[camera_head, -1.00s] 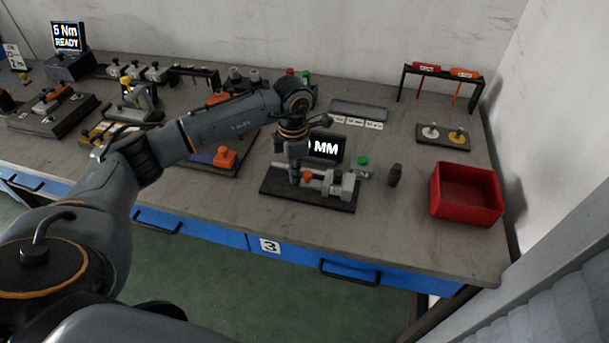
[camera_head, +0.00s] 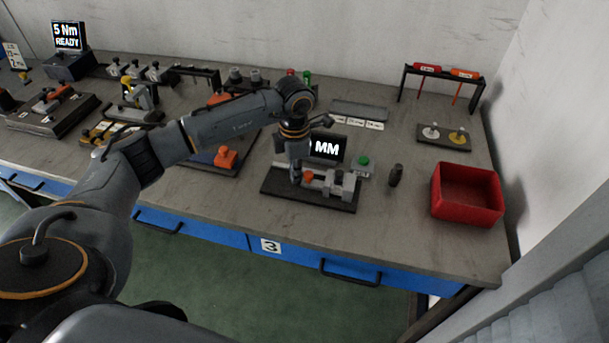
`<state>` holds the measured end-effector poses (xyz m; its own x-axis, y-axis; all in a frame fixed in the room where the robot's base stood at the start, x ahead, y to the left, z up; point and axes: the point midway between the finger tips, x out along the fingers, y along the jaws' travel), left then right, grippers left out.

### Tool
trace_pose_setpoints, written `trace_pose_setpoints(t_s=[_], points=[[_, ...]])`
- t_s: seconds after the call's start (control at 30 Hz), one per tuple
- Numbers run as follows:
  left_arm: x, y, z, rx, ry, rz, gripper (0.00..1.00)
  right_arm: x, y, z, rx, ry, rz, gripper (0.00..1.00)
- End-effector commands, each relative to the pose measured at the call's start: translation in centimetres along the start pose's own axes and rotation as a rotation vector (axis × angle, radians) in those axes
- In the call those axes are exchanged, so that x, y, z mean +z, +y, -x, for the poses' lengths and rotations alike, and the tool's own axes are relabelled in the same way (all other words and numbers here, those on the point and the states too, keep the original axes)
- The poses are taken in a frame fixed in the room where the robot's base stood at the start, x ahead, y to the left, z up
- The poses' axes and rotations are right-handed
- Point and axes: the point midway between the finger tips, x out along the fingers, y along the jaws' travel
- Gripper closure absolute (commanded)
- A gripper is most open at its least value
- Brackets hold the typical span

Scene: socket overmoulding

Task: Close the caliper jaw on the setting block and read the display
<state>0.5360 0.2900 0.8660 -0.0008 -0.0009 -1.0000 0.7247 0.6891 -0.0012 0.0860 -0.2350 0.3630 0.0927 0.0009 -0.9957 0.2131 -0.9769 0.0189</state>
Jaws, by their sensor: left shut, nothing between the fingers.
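The caliper fixture sits on a dark base plate (camera_head: 290,195) near the bench's front edge. Its light grey jaw parts (camera_head: 336,187) and a small orange knob (camera_head: 308,174) show on the plate. The black display (camera_head: 329,148) stands behind it and shows "MM"; my arm hides any digits to the left. My left gripper (camera_head: 296,178) points down at the left part of the fixture, just left of the orange knob. It is shut with nothing seen in it; whether it touches the fixture I cannot tell. I cannot single out the setting block. My right gripper is out of view.
A green button (camera_head: 364,160) on a grey box and a dark cylinder (camera_head: 396,175) stand right of the fixture. A red bin (camera_head: 466,210) is at the bench's right end. An orange part on a plate (camera_head: 225,157) lies under my left arm.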

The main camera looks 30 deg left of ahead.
Motion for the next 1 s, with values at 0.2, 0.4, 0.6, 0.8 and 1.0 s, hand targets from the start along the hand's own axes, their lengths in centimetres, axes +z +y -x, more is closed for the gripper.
trace_pose_setpoints(t_s=[0.2,0.4,0.6,0.8,1.0], points=[[0.0,0.1,0.1,-0.002,-0.014,-0.005,1.00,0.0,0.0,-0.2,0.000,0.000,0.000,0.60],[-0.6,0.4,0.1,0.000,-0.010,-0.004,1.00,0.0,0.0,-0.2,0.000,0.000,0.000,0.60],[-0.7,0.5,0.8,0.000,-0.007,-0.002,1.00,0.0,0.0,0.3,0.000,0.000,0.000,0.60],[-0.8,0.5,2.4,0.000,-0.005,-0.002,1.00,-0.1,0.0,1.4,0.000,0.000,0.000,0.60],[-0.8,0.5,4.0,0.000,-0.005,-0.001,1.00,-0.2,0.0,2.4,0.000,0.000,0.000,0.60]])
